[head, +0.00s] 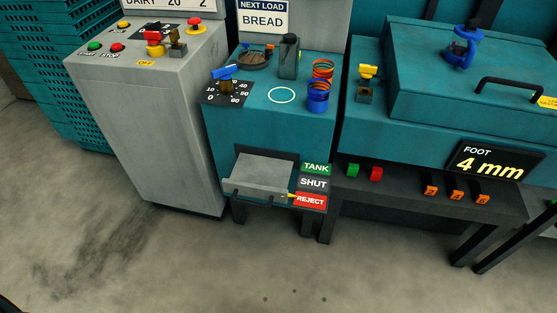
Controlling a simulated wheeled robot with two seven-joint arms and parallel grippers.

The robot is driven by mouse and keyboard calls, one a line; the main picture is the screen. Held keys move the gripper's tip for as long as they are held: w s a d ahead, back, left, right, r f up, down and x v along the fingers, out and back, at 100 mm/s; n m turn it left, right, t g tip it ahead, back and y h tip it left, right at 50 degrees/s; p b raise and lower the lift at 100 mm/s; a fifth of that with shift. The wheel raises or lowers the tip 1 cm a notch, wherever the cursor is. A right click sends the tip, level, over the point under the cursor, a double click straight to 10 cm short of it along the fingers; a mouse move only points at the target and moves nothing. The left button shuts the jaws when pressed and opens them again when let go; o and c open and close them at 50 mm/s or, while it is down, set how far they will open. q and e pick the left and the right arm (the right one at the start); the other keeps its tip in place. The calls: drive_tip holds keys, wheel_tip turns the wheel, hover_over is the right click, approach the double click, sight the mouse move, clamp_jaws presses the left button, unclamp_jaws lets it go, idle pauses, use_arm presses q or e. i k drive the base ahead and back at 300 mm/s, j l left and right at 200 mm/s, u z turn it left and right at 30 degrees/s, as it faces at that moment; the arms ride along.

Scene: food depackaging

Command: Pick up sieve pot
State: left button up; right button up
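No item is labelled as the sieve pot, and I cannot tell for certain which one it is. On top of the middle teal machine stand a blue pot-like cylinder with orange bands (318,100), an orange coil-like ring (323,69) just behind it, and a dark grey upright canister (289,58). A round brown-and-dark fitting (252,58) lies left of the canister. A white circle (281,96) is marked on the machine top left of the blue cylinder, with nothing on it. Neither of my grippers shows in the head view.
The middle machine (262,125) has a blue-handled dial (225,79) and a grey chute (261,178) beside TANK, SHUT and REJECT labels. A grey control cabinet (150,120) stands left, a lidded teal machine (450,90) right. The floor (200,265) in front is clear.

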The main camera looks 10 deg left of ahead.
sight(461, 50)
drive_tip(key=z, duration=1.7)
drive_tip(key=i+j, duration=0.25)
drive_tip(key=i, duration=0.15)
drive_tip(key=i+j, duration=0.2)
drive_tip(key=i, duration=0.25)
